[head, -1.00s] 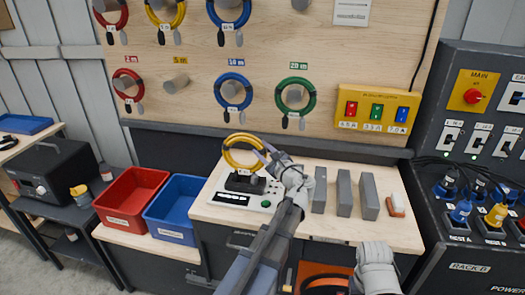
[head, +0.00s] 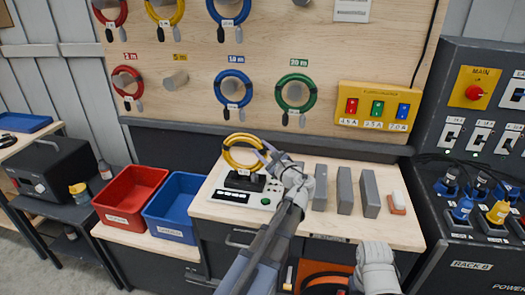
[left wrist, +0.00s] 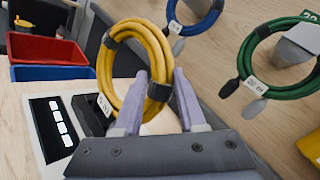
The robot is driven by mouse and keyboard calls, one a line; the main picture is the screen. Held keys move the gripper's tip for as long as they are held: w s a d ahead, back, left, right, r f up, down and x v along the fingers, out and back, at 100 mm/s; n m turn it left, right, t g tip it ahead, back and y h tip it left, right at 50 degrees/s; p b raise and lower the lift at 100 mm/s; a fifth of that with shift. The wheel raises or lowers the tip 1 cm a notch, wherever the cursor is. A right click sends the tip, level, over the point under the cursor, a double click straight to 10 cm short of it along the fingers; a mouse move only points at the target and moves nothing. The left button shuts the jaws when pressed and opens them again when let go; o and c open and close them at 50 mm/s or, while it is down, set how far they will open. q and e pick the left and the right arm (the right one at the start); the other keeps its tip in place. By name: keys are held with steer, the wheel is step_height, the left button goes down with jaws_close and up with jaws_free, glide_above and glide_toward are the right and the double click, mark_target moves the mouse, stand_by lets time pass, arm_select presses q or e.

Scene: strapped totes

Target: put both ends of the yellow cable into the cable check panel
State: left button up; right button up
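The yellow cable (head: 243,153) is a coil standing upright above the cable check panel (head: 236,196), a white box with a dark block, a display and a green button on the bench. My left gripper (head: 268,158) is shut on the right side of the coil. In the left wrist view the left gripper (left wrist: 158,92) has its two purple fingers around the black wrap of the yellow cable (left wrist: 112,70). A white tag hangs at its lower side. The panel (left wrist: 48,125) shows there at the lower left. Whether the cable ends touch the panel is hidden.
A red bin (head: 131,193) and a blue bin (head: 173,205) stand left of the panel. Several grey blocks (head: 345,190) stand to its right. Coiled cables, like the green one (head: 296,93), hang on the board behind. An empty peg (head: 176,80) is on it.

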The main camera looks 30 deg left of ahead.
arm_select(q)
steer(key=o, duration=0.5)
steer(key=v, duration=0.8)
steer(key=s+d+f+n+g+h+p, duration=0.1)
steer(key=s+d+f+n+g+h, duration=0.2)
steer(key=s+d+f+n+h, duration=0.25)
steer(key=s+d+f+n+g+h+p, duration=0.1)
steer(key=s+d+f+n+g+h, duration=0.2)
steer(key=s+f, duration=0.45)
steer(key=s+d+f+n+g+h, duration=0.2)
steer(key=s+d+f, duration=0.1)
steer(key=s+d, duration=0.2)
steer(key=s+d+f+n+g+h+p, duration=0.1)
steer(key=s+d+f+n+g+h, duration=0.1)
steer(key=s+d, duration=0.3)
steer(key=d+f+n+h, duration=0.1)
steer(key=d, duration=0.3)
steer(key=shift+d, duration=0.35)
